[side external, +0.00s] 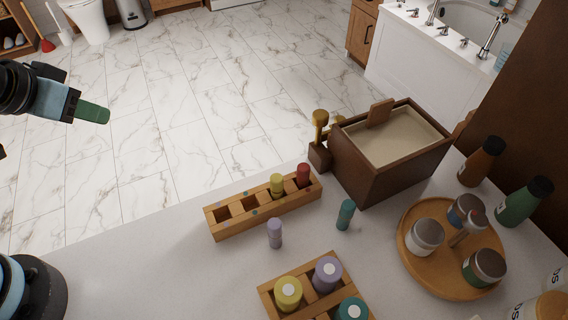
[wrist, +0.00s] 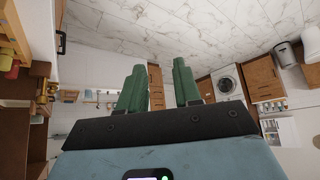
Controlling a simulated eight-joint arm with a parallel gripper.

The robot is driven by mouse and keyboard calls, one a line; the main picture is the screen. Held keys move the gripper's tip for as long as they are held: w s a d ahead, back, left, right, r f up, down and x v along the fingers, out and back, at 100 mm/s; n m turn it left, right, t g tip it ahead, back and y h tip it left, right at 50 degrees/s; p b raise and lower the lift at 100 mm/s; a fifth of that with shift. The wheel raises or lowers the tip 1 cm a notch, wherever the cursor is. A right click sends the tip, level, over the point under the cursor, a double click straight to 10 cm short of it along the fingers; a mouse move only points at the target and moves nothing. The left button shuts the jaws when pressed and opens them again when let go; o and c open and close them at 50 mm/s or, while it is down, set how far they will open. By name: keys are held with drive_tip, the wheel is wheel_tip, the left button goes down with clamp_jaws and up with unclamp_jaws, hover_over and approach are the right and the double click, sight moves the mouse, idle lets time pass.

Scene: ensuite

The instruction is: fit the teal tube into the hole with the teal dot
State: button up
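The teal tube (side external: 345,214) stands upright on the counter, right of the wooden rack (side external: 235,226). The rack has a row of holes. Its two left holes look empty, and a small teal-looking dot (side external: 254,212) marks the front edge by the second hole from the left. A yellow tube (side external: 277,185) and a red tube (side external: 303,175) stand in the holes at the right end. My gripper (side external: 106,117) is at the far left, well away from the tube and rack. In the wrist view my gripper (wrist: 158,82) shows its two green fingers apart with nothing between them.
A purple tube (side external: 275,233) stands in front of the rack. A wooden box of larger jars (side external: 264,290) is at the front. A brown box (side external: 372,165) is behind the teal tube, and a round tray (side external: 410,262) with jars is to its right.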

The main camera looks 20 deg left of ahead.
drive_tip(key=shift+o, duration=0.5)
drive_tip(key=shift+o, duration=1.4)
